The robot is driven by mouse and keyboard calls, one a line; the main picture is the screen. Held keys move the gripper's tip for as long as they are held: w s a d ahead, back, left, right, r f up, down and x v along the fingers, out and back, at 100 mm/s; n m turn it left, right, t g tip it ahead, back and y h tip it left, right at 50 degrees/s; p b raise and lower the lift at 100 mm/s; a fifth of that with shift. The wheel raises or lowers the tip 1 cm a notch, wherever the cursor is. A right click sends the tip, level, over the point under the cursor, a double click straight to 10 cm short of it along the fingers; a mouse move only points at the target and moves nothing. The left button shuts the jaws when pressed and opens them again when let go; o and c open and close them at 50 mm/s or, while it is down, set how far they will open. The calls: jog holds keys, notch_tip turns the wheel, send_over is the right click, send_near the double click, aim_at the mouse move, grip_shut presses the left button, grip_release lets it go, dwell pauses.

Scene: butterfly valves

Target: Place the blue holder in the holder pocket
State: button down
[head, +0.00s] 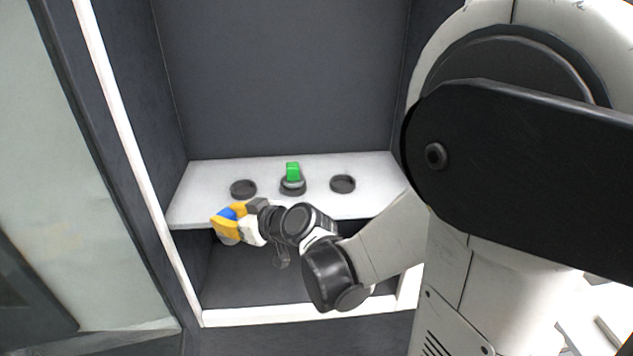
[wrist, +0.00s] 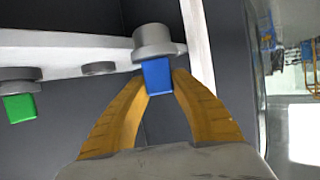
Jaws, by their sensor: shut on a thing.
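My gripper (head: 228,218) has yellow fingers and is shut on the blue holder (wrist: 158,75); its fingertips (wrist: 165,82) lie on both sides of the blue block. The holder has a round grey base (wrist: 155,42). In the head view, the blue part (head: 227,213) shows between the fingers, in front of the white shelf's left front edge. The holder is off the shelf. An empty dark round pocket (head: 243,188) lies on the shelf at the left, behind the gripper; it also shows in the wrist view (wrist: 98,68). Another empty pocket (head: 342,183) is at the right.
A green holder (head: 292,172) sits in the middle pocket (head: 293,187); it shows at the left in the wrist view (wrist: 19,108). The white shelf (head: 200,178) is inside a dark cabinet with side walls and a white frame post (head: 125,120) at the left. Open space lies below the shelf.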

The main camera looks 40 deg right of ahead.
jog(key=shift+w+a+r, duration=0.1)
jog(key=shift+a, duration=0.15)
jog(key=shift+w+d, duration=0.1)
jog(key=shift+d, duration=0.15)
jog(key=shift+d+r, duration=0.15)
jog(key=shift+d, duration=0.45)
jog(key=shift+d+r, duration=0.15)
jog(key=shift+d, duration=0.45)
jog(key=s+d+r+m+h+p, duration=0.15)
jog(key=s+d+r, duration=0.25)
jog(key=d, duration=0.7)
jog(key=s+d+r+m+h+p, duration=0.1)
jog(key=s+d+r+m+h, duration=0.2)
jog(key=d, duration=0.9)
jog(key=s+d+r+m+h+p, duration=0.1)
jog(key=s+d+r, duration=0.35)
jog(key=d, duration=0.65)
jog(key=shift+t+h, duration=0.3)
jog(key=shift+h, duration=0.05)
jog(key=shift+w+a+f+b, duration=0.4)
jog(key=shift+w+f+b, duration=0.55)
jog(key=shift+w+f, duration=0.9)
jog(key=shift+w+a+f+b, duration=0.4)
jog(key=shift+w+f+b, duration=0.6)
jog(key=shift+w+f, duration=0.85)
jog(key=shift+w+a+f+b, duration=0.4)
jog(key=shift+w+f+b, duration=0.55)
jog(key=shift+w+f, duration=0.9)
